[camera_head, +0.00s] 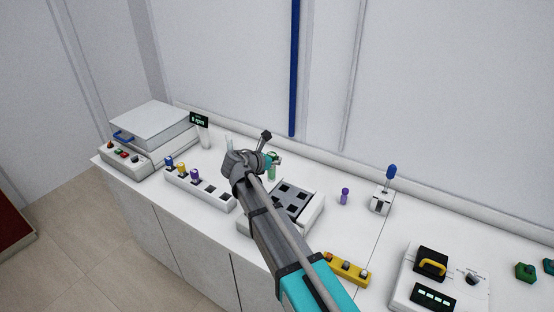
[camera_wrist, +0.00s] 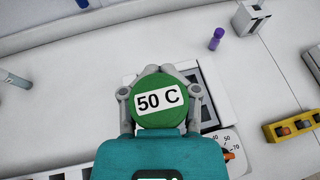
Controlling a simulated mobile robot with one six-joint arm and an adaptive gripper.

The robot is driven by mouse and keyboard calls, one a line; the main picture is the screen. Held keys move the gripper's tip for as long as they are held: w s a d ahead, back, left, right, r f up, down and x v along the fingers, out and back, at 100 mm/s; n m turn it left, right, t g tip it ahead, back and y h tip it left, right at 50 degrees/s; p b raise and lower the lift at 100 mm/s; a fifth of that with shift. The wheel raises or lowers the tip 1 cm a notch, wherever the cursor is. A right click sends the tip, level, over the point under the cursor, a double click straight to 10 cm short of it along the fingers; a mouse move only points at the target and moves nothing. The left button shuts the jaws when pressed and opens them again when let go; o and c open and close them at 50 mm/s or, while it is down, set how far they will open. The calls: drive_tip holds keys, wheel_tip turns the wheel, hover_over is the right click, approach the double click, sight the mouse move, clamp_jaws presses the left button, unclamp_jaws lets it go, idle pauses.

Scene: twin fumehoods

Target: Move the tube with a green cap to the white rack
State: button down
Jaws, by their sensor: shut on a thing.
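The tube with a green cap (camera_head: 271,172) is in my gripper (camera_head: 272,160), which is shut on it.
A yellow rack (camera_head: 348,268) is right of the heater. A purple-capped tube (camera_head: 344,196) stands alone on the counter, near a small holder (camera_head: 381,200) with a blue-topped item. A large lidded device (camera_head: 150,135) is at far left, a white device (camera_head: 405,295) at right.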

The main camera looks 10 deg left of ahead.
drive_tip(key=shift+r, duration=0.1)
drive_tip(key=shift+r+p, duration=1.45)
drive_tip(key=shift+p, duration=0.05)
wheel_tip(320, 180, down, 5)
drive_tip(key=b, duration=0.4)
drive_tip(key=shift+r+b, duration=0.1)
drive_tip(key=shift+b, duration=0.3)
drive_tip(key=shift+a, duration=0.1)
